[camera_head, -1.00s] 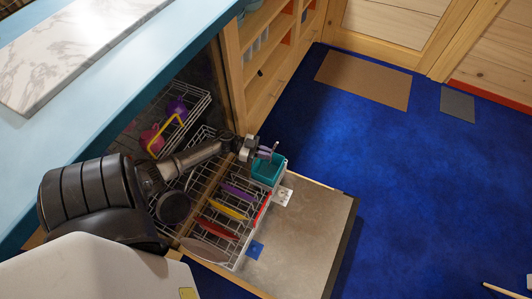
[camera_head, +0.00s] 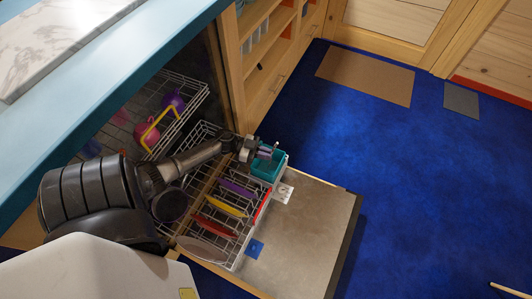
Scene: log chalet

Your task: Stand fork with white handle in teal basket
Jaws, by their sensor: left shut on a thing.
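The teal basket (camera_head: 280,165) stands at the far right corner of the pulled-out lower dishwasher rack. My left gripper (camera_head: 265,153) is right at the basket's upper left rim, pointing right. It is shut on a thin, pale upright piece (camera_head: 276,147), which seems to be the fork with white handle. Its lower part is hidden by the gripper and the basket, so I cannot tell how deep it sits or whether it touches the bottom. My right gripper is not in view.
The lower rack holds a purple plate (camera_head: 238,188), a yellow plate (camera_head: 226,207) and a red plate (camera_head: 214,226). The open dishwasher door (camera_head: 312,230) lies flat to the right, with a blue tablet (camera_head: 256,248) on it. The upper rack (camera_head: 186,112) holds cups.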

